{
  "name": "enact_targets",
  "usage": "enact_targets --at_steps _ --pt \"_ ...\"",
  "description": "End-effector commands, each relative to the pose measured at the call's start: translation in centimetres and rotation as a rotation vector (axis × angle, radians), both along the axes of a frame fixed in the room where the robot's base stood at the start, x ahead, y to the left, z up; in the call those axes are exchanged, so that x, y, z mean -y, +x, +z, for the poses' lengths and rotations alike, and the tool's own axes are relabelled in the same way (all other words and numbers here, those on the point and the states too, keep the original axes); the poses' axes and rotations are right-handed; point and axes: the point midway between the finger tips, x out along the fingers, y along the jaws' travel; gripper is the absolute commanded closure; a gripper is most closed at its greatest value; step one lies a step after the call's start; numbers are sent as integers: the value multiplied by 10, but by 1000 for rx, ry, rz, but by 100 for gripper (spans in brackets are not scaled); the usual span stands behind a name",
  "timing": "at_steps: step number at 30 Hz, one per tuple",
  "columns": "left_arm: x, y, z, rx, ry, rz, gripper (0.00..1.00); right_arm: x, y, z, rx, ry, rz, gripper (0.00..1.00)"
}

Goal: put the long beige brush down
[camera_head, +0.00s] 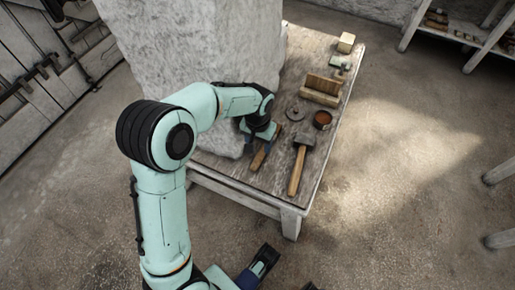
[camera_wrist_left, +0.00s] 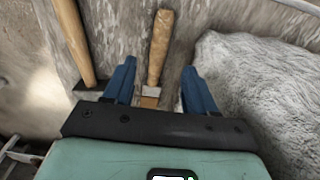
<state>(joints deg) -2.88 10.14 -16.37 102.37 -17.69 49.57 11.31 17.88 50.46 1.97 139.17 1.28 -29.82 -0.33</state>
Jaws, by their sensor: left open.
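The long beige brush (camera_head: 259,158) lies on the worn wooden table (camera_head: 240,186), near its front edge. In the left wrist view the brush (camera_wrist_left: 160,45) shows its pale wooden handle pointing away and its metal ferrule close to the gripper body. My left gripper (camera_head: 261,138) is low over the table at the brush. Its blue fingers (camera_wrist_left: 160,80) are apart on either side of the brush, with visible gaps.
A large rough plaster block (camera_head: 190,50) stands left of the gripper. A mallet (camera_head: 296,172) lies just right of the brush. Behind are a round disc (camera_head: 295,113), a reddish-brown pot (camera_head: 322,119), a wooden block piece (camera_head: 320,97) and a small cube (camera_head: 346,42).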

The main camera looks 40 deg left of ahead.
Motion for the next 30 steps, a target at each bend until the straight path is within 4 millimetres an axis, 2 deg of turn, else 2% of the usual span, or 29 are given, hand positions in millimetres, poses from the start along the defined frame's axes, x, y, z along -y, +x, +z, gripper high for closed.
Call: enact_targets --at_steps 1,3,7,30 --pt "0 0 11 4 0 0 44 -2 -4 5 -10 5 4 44" --pt "0 0 20 2 1 0 44 -4 -8 7 -20 9 8 44" --pt "0 -1 29 1 0 0 44 -6 -12 10 -31 15 13 44" --pt "1 -1 30 -1 0 0 44 -6 -13 10 -34 16 14 44"
